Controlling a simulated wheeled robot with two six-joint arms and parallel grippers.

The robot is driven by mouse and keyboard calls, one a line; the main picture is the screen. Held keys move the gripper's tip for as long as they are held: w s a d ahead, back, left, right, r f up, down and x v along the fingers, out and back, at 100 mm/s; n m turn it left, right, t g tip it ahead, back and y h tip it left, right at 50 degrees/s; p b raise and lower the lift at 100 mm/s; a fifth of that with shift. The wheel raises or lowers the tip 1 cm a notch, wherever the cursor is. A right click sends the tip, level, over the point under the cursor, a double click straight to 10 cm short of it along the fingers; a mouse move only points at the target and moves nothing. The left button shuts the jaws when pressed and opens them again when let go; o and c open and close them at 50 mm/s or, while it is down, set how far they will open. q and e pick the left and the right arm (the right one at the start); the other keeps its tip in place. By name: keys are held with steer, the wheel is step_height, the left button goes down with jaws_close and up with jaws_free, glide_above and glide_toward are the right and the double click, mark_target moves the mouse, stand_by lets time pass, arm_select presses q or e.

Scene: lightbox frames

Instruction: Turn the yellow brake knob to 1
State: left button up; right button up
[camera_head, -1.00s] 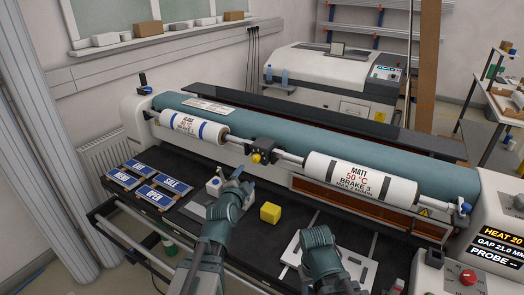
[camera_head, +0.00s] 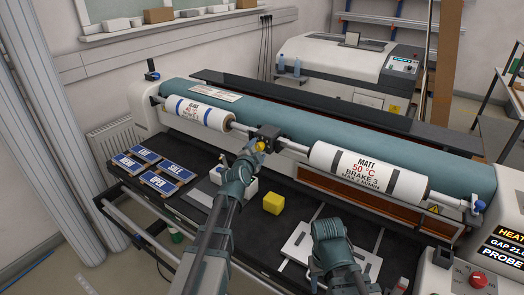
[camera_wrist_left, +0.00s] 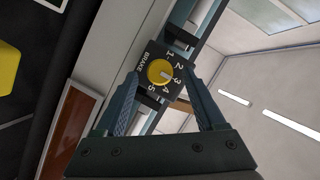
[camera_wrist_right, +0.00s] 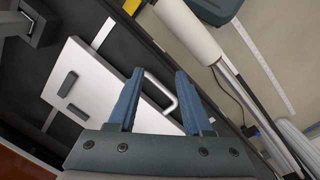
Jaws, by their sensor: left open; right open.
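The yellow brake knob (camera_head: 261,146) sits on a dark block on the bar between the two white rolls. In the left wrist view the knob (camera_wrist_left: 159,73) faces me, on a plate marked BRAKE with numbers 1 to 5. Its short pale mark points towards 3 or between 2 and 3; I cannot tell exactly. My left gripper (camera_head: 255,152) is open just in front of the knob, its fingers on either side in the wrist view. I cannot tell whether they touch it. My right gripper (camera_wrist_right: 160,72) is open and empty above a white plate.
The gloss roll (camera_head: 200,112) and matt roll (camera_head: 368,170) flank the knob block. A red button (camera_head: 478,279) is at the right.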

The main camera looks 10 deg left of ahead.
arm_select(q)
steer(key=shift+x, duration=0.75)
jaws_close()
